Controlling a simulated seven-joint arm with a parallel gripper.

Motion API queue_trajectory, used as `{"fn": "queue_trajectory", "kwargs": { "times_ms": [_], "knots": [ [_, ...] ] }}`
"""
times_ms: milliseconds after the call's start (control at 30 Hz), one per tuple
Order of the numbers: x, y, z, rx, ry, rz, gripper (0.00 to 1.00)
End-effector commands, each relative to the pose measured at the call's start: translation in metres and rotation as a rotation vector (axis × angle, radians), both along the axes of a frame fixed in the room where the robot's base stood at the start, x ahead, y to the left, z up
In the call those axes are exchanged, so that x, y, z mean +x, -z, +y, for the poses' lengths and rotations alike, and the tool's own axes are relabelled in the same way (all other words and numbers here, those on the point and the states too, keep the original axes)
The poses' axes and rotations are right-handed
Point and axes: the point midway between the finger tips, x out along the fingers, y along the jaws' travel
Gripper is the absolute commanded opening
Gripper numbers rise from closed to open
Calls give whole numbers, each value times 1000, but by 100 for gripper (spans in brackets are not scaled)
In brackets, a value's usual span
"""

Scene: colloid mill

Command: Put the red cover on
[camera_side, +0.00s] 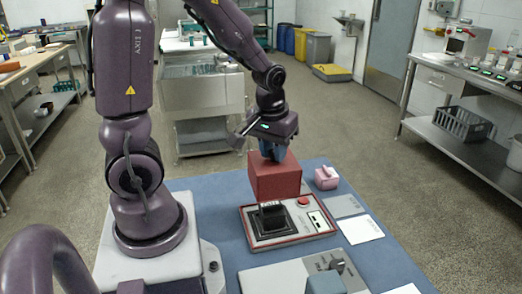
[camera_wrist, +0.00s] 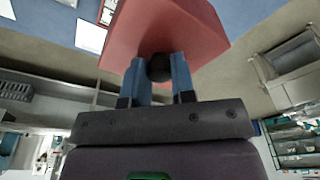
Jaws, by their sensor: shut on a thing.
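The red cover (camera_side: 275,180) is a box-like shell that hangs in the air in the side view. It fills the top of the wrist view (camera_wrist: 165,32). My gripper (camera_side: 271,150) is above it, with its blue fingers (camera_wrist: 159,76) shut on a dark round knob (camera_wrist: 159,67) on the cover. Below the cover is a control panel (camera_side: 318,232) with a red border, a black raised block (camera_side: 271,216) and a red button (camera_side: 303,201). The cover is above the black block and looks apart from it; the exact alignment cannot be told.
A pink box (camera_side: 326,177) stands on the blue mat (camera_side: 213,207) right of the cover. A grey card (camera_side: 343,205) and a white card (camera_side: 361,229) lie right of the panel. A grey unit with a dark knob (camera_side: 337,266) is in front. The mat's back-left part is clear.

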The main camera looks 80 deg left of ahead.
Motion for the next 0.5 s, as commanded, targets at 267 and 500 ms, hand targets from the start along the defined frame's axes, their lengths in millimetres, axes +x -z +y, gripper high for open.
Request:
{"fn": "queue_trajectory", "kwargs": {
  "times_ms": [267, 500],
  "knots": [
    [-1, 13, 0, -6, -34, 0, 0],
    [-1, 37, 0, -6, -33, 2, 0]
  ]
}}
